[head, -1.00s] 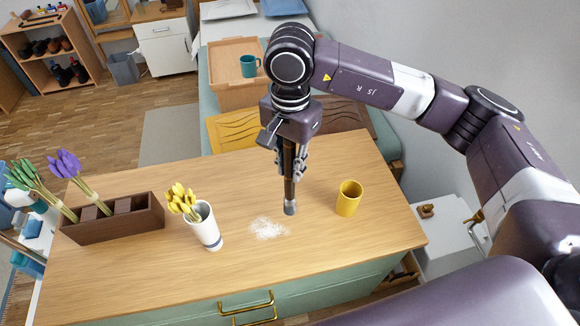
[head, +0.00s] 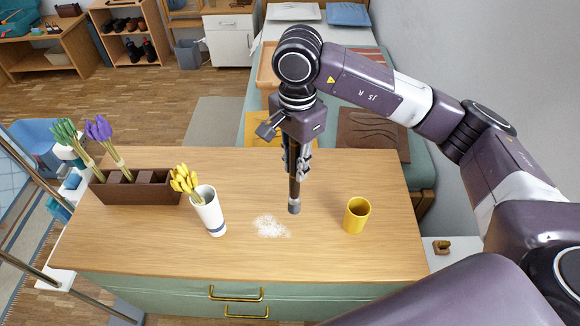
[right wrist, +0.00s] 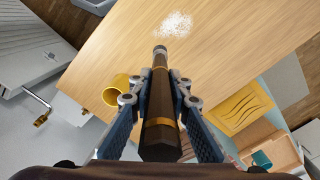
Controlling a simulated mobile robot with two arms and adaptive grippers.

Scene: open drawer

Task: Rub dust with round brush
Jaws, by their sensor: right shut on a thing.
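The round brush (right wrist: 161,112) has a dark brown handle with gold bands and a grey tip. My right gripper (head: 297,162) is shut on its handle and holds it pointing down over the tabletop. The brush tip (head: 294,206) is just right of the dust; I cannot tell whether it touches the wood. The dust (head: 270,226) is a white patch on the wooden tabletop (head: 330,255). It also shows in the right wrist view (right wrist: 176,25), beyond the brush tip. My left gripper is not in view.
A yellow cup (head: 356,216) stands right of the brush. A white vase (head: 208,212) with yellow flowers stands left of the dust. A brown planter box (head: 135,187) with green and purple flowers is farther left. The front of the tabletop is clear, above green drawers (head: 180,296).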

